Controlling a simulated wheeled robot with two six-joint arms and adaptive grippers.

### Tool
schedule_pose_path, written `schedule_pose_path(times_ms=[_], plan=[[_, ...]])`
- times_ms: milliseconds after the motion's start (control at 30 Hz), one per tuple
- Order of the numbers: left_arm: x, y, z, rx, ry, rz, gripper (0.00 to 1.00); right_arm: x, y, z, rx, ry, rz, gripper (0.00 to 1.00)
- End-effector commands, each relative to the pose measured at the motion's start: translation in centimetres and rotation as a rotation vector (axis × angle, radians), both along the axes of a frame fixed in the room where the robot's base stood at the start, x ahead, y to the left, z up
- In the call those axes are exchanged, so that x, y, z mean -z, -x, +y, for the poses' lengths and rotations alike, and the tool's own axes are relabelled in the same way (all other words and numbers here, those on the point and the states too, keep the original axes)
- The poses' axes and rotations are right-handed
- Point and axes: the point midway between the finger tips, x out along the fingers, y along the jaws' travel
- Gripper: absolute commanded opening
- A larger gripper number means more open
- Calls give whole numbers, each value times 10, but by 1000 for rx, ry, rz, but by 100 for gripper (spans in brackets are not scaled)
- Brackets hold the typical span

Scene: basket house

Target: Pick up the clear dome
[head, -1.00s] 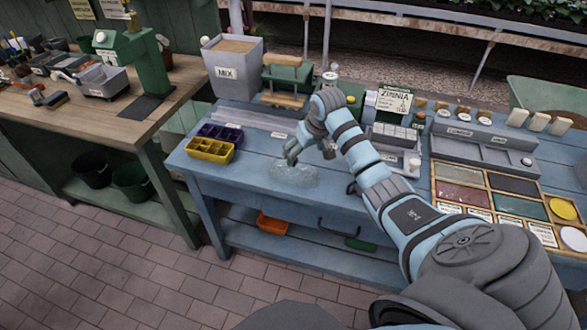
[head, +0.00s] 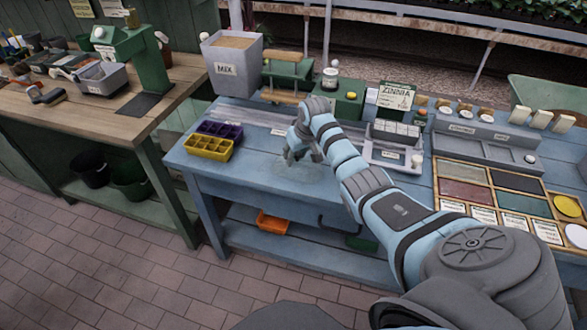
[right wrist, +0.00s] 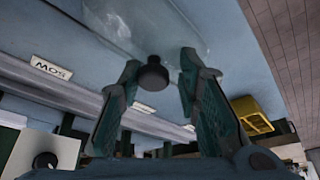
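The clear dome (head: 290,174) sits on the blue bench and is very faint in the head view, partly hidden by my right gripper. In the right wrist view the dome's clear body (right wrist: 150,28) is at the top and its black knob (right wrist: 152,77) shows between the fingers. My right gripper (head: 300,158) points down over the dome. In the right wrist view its fingers (right wrist: 160,68) are apart on either side of the knob, with a gap showing on the right. My left gripper is not in view.
Purple and yellow seed trays (head: 208,148) stand left of the dome. A grey mix bin (head: 230,64) and green tools stand behind. A zinnia packet (head: 396,96), grey trays and colored compartments (head: 468,168) lie to the right. The bench front is clear.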

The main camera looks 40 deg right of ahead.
Motion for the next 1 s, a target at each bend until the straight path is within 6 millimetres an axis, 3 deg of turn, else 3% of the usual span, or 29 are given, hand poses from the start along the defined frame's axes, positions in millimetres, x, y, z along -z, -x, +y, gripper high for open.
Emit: schedule_pose_path(times_ms=[33, 100, 167, 733, 867, 1000], plan=[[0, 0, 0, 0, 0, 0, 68, 2, 1, 0, 0, 0, 4, 14], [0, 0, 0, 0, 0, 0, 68, 2, 1, 0, 1, 1, 5, 3], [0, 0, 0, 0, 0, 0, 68, 2, 2, 0, 1, 1, 5, 0], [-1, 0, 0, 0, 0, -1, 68, 1, 2, 1, -1, -1, 10, 0], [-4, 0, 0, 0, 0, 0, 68, -13, 1, 1, -2, 0, 7, 0], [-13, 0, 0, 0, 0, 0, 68, -51, 1, 0, -1, 1, 2, 0]])
